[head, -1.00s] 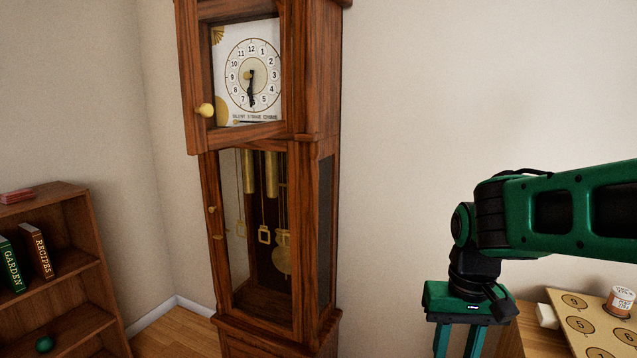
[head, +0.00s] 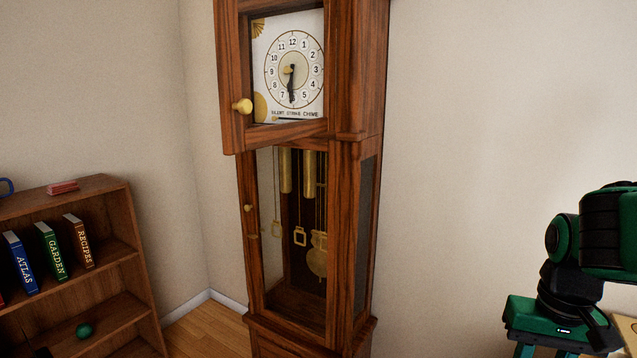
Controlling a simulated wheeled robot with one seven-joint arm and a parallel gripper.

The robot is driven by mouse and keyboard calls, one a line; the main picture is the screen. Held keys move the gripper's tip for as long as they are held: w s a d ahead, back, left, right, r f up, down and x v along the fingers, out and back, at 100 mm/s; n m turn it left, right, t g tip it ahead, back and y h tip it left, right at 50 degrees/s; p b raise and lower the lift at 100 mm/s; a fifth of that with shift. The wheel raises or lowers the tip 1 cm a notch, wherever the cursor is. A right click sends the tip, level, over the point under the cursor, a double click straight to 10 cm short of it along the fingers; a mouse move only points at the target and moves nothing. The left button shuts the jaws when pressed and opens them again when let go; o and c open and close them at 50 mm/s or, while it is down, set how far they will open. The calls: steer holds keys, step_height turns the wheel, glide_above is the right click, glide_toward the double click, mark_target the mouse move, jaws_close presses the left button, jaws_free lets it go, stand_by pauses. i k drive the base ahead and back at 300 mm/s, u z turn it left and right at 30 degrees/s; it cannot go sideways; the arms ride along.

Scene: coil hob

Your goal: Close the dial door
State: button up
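The dial door (head: 235,75) is the upper wooden door of a tall clock, framing the white dial (head: 290,65). It stands ajar, its left side swung out from the clock case (head: 360,75). A round brass knob (head: 242,106) sits on its left stile. My gripper (head: 543,350) is low at the right, well to the right of the clock and apart from it. It points down; its two fingers are apart with nothing seen between them, and the fingertips are cut off by the bottom edge.
A lower glazed door (head: 262,230) with its own small knob covers the pendulum and weights. A bookshelf (head: 130,250) with several books stands at the left. A side table (head: 628,330) shows at the far right. Bare wall lies between the clock and my arm.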

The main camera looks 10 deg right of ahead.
mark_target(236, 139)
steer(key=i, duration=0.9)
steer(key=u, duration=0.05)
